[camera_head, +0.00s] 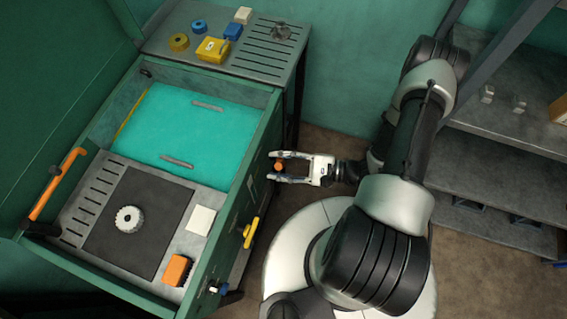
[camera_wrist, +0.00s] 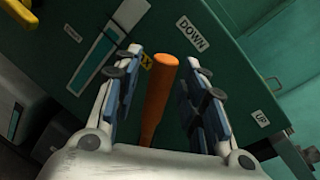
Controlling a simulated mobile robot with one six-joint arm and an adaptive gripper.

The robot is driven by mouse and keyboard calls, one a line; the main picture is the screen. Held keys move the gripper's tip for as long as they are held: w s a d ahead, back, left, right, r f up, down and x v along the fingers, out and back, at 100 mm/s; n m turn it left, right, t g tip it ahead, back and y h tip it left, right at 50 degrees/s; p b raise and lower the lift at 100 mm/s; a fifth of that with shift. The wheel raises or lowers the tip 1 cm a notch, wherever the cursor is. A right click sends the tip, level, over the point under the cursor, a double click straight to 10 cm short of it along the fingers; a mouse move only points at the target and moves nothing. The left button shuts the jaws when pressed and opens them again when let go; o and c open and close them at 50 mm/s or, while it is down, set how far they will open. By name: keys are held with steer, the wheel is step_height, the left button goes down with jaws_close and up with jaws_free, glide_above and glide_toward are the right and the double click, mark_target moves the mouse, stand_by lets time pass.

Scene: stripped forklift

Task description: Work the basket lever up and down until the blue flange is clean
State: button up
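The orange basket lever (camera_wrist: 158,98) shows in the wrist view, between my gripper's two fingers (camera_wrist: 160,85). A gap shows on its right side, so the fingers are open around it. In the camera_head view its orange end (camera_head: 279,165) is between the fingertips of my gripper (camera_head: 278,168), at the front of the green washer (camera_head: 262,165). A "DOWN" label (camera_wrist: 193,33) is on the panel behind the lever. A blue part (camera_head: 232,31) lies on the back shelf; I cannot tell if it is the flange. No flange shows in the turquoise bath (camera_head: 165,125).
A yellow handle (camera_head: 251,232) sticks out of the washer front. Grey shelving (camera_head: 500,195) stands at right.

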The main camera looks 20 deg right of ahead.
steer(key=shift+d, duration=0.1)
steer(key=v, duration=1.2)
steer(key=s+a+r+n+g+h, duration=0.1)
steer(key=r+n+h, duration=0.4)
steer(key=r, duration=0.5)
steer(key=s+a+r+n+g+h, duration=0.1)
steer(key=a+r+n+h, duration=0.2)
steer(key=r, duration=0.8)
steer(key=s+a+r+n+h, duration=0.2)
steer(key=r+n+h, duration=0.5)
steer(key=r+n, duration=0.2)
step_height(320, 180, up, 2)
steer(key=shift+a+r+g, duration=0.1)
steer(key=shift+a+g, duration=0.25)
steer(key=shift+g, duration=0.05)
